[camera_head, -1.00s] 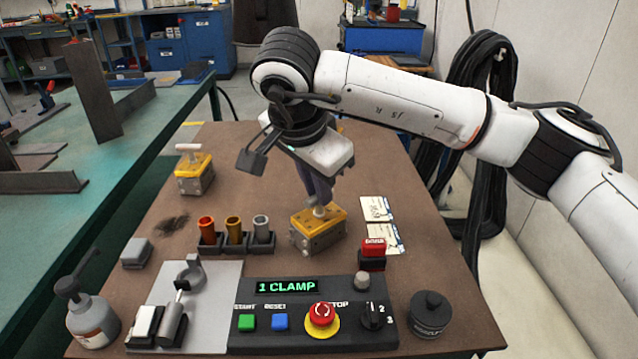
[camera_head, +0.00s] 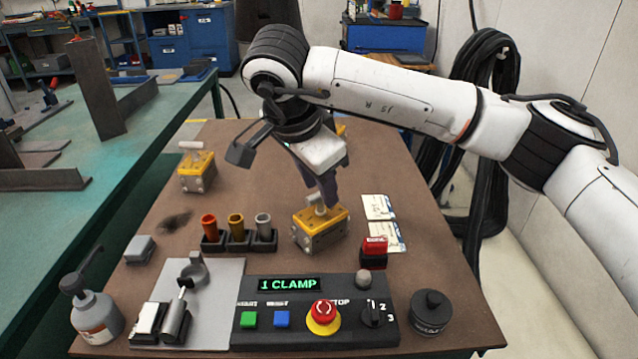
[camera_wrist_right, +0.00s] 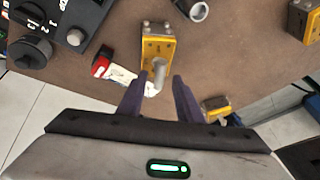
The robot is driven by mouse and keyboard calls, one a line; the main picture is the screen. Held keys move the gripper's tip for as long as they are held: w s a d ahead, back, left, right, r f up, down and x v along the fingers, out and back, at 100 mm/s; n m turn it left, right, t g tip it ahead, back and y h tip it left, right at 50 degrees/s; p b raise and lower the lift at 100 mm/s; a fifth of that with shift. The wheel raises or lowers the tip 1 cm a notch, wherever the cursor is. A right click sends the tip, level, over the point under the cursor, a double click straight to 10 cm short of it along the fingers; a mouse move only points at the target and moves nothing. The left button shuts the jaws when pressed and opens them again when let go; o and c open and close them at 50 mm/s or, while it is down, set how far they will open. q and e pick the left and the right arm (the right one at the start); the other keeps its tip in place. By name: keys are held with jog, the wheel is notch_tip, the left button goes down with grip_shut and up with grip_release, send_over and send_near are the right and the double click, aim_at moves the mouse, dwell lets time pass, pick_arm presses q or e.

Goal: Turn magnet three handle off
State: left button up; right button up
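Several yellow magnet blocks with grey handles are in view; I cannot read which is number three. The nearest magnet (camera_head: 320,236) stands mid-table, and its handle (camera_head: 316,203) shows at my right gripper (camera_head: 325,200). In the right wrist view this magnet (camera_wrist_right: 157,46) lies just beyond the fingers, and its handle (camera_wrist_right: 158,74) is between the two fingertips (camera_wrist_right: 160,77) with gaps on both sides. The right gripper is open. A second magnet (camera_head: 196,172) stands at the back left. A third (camera_head: 341,130) is mostly hidden behind my right gripper. My left gripper is not in view.
Three coloured cups (camera_head: 237,230) stand in a rack left of the nearest magnet. A red-topped block (camera_head: 374,250) and paper cards (camera_head: 378,208) are to its right. A control panel (camera_head: 345,335) lies in front. The back middle of the brown table is clear.

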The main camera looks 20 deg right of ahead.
jog(key=p+v, duration=0.1)
jog(key=v, duration=0.9)
jog(key=shift+s, duration=0.1)
jog(key=b+x, duration=0.1)
jog(key=x, duration=0.9)
jog(key=shift+f, duration=0.15)
dwell(0.4)
